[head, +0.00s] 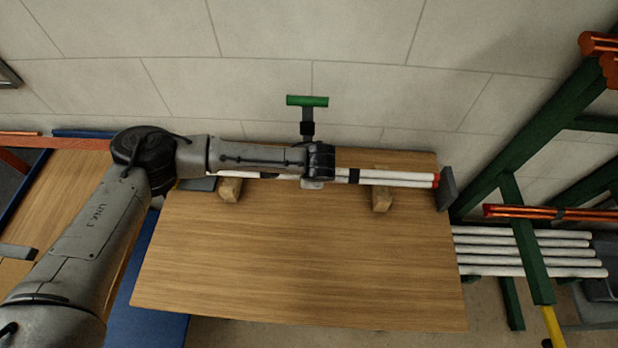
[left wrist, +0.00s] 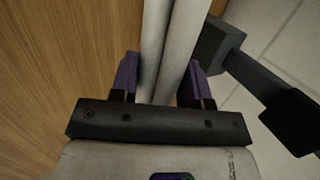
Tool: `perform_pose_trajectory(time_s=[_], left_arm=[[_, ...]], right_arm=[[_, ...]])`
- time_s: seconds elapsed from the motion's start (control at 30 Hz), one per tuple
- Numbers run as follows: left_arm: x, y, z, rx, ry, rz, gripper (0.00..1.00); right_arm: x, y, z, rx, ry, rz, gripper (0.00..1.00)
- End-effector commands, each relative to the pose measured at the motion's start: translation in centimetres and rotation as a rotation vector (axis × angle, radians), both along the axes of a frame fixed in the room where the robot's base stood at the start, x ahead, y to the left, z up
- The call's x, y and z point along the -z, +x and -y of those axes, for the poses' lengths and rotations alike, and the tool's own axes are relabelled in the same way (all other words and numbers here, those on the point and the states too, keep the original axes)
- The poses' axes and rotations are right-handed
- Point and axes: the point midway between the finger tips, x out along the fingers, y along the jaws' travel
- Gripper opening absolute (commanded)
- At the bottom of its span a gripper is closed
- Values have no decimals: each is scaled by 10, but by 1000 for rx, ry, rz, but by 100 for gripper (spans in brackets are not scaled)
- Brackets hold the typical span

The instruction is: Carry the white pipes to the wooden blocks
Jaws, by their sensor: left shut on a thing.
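Two white pipes (head: 400,179) with red ends and dark bands lie side by side along the back of a wooden table. They pass across a left wooden block (head: 230,190) and a right wooden block (head: 381,199); I cannot tell whether they touch the blocks. My left gripper (head: 314,183) is at the pipes between the two blocks, its fingers largely hidden by the wrist. In the left wrist view, the purple fingers of the gripper (left wrist: 162,82) stand on both sides of the white pipes (left wrist: 170,45), shut on them. My right gripper is not in view.
A green-handled clamp (head: 307,101) stands behind the pipes near the wall. A grey end plate (head: 447,188) is at the pipes' right end. The front of the wooden table (head: 300,270) is clear. A green rack (head: 530,250) with more white pipes (head: 500,252) stands right.

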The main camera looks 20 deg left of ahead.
Motion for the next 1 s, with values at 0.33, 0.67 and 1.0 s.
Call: perform_pose_trajectory(time_s=[0.33, 0.67, 1.0], left_arm=[[29, 0, 0, 1, -1, 1, 8], [32, -1, 0, 0, 0, -1, 46], [32, 0, 0, 0, 0, 0, 68]], right_arm=[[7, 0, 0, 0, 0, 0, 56], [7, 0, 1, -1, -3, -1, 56], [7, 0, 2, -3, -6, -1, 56]])
